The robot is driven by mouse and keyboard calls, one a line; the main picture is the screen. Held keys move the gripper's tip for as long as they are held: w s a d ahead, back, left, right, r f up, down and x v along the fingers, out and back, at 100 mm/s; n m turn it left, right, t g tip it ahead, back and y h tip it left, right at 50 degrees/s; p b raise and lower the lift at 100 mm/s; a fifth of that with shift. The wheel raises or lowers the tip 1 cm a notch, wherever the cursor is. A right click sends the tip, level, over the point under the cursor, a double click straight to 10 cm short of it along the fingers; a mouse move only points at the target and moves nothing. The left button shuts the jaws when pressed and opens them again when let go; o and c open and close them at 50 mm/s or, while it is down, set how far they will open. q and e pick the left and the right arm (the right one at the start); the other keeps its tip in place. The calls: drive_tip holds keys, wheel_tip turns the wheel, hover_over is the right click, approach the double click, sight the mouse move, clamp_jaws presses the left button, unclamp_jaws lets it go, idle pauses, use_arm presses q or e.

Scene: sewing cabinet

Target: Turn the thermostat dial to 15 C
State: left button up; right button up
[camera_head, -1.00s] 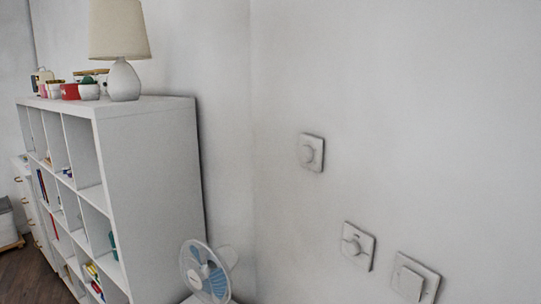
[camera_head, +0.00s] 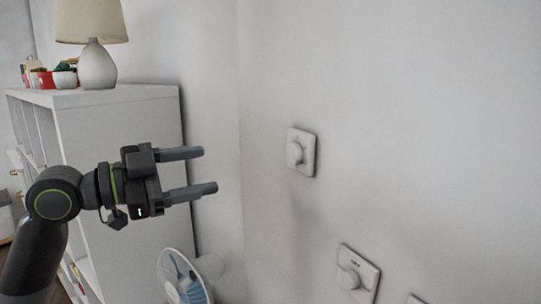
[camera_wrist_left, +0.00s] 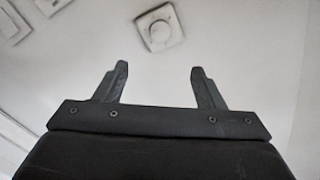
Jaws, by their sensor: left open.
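I cannot tell from the pictures which is the thermostat, and no dial setting is readable. My left gripper (camera_head: 210,171) is open and empty, left of the upper plate and apart from it, fingers pointing right. In the left wrist view, a plate with a round dial (camera_wrist_left: 160,28) lies beyond the gap between the open fingers (camera_wrist_left: 159,78). My right gripper is not in view.
A third plate (camera_head: 418,299) is cut off at the bottom edge. A white shelf unit (camera_head: 125,110) with a lamp (camera_head: 97,65) stands behind my left arm. A fan (camera_head: 180,277) is below the gripper. The wall around the upper plate is clear.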

sight(291, 154)
use_arm(q)
drive_tip(key=p+x, duration=0.5)
drive_tip(key=x, duration=1.1)
drive_tip(key=shift+s+d+r+p, duration=0.1)
drive_tip(key=shift+p, duration=0.3)
drive_tip(key=shift+w+d, duration=0.3)
drive_tip(key=shift+d, duration=0.2)
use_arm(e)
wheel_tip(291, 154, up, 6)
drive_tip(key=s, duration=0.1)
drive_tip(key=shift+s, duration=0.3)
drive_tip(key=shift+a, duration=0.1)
use_arm(q)
drive_tip(key=c, duration=1)
drive_tip(key=shift+o, duration=0.2)
